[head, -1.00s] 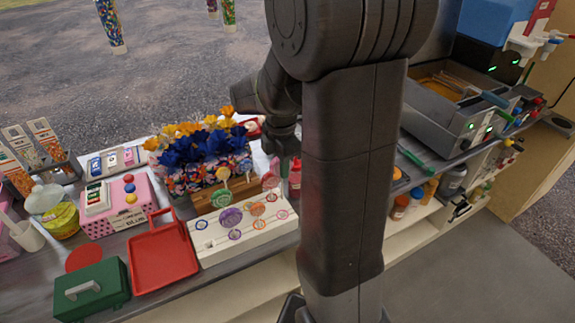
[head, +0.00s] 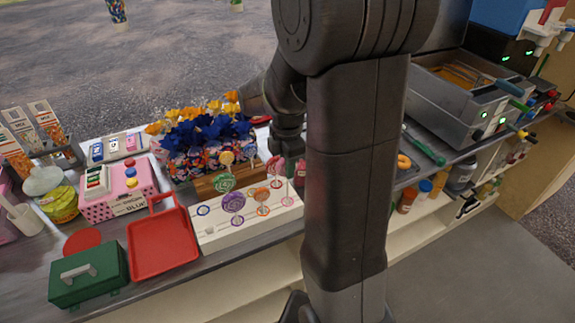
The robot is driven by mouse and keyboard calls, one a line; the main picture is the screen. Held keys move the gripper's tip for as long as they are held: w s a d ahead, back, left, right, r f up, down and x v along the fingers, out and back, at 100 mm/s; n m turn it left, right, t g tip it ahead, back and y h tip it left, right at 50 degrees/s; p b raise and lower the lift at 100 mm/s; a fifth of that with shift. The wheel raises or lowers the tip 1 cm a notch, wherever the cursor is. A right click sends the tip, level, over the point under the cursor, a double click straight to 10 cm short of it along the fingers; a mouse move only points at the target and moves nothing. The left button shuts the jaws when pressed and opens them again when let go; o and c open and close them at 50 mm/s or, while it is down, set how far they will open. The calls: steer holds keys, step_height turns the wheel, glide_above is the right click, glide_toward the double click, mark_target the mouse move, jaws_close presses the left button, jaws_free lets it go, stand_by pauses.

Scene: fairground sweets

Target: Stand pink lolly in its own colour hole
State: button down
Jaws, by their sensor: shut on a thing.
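The pink lolly (head: 276,166) shows just left of and below my gripper (head: 287,157), over the right end of the white stand. My gripper is shut on it; the fingertips are small and partly merged with the lolly. The white stand (head: 210,238) has coloured rings on its top, including a blue ring (head: 203,210) on the left and a pink-red ring (head: 287,201) at the right. I cannot tell whether the pink lolly's stick touches the stand.
A wooden rack (head: 205,187) behind the stand has a green lolly (head: 225,182) and a yellow-orange lolly (head: 227,158) near it. Blue and orange flowers (head: 205,132) stand close behind. A red tray (head: 162,247) is left. My arm hides the counter to the right.

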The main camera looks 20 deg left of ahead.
steer(key=shift+f, duration=0.1)
stand_by(0.3)
steer(key=shift+f, duration=0.3)
stand_by(0.5)
steer(key=shift+f+b, duration=0.55)
steer(key=shift+f, duration=0.05)
steer(key=shift+f+b, duration=0.5)
steer(key=shift+f, duration=0.3)
